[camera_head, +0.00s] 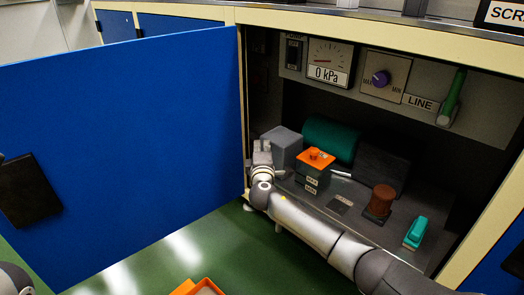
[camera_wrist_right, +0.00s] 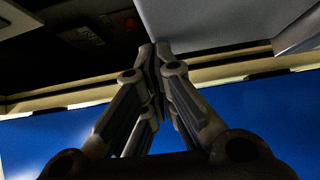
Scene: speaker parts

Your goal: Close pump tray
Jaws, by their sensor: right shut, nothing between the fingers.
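The pump tray (camera_head: 345,204) is a dark grey flat tray low in the open cabinet. It bears a grey box, a green cylinder, an orange-topped block, a brown knob and a teal switch. My right gripper (camera_head: 262,148) is at the tray's left side, beside the grey box (camera_head: 283,146), near the cabinet's left edge. In the right wrist view its fingertips (camera_wrist_right: 157,52) are together with nothing between them, close to a pale grey surface; I cannot tell whether they touch it. My left gripper is out of view.
A blue cabinet door (camera_head: 120,150) stands wide open at the left. An orange bin (camera_head: 208,284) shows at the bottom. The green floor (camera_head: 160,255) between is clear.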

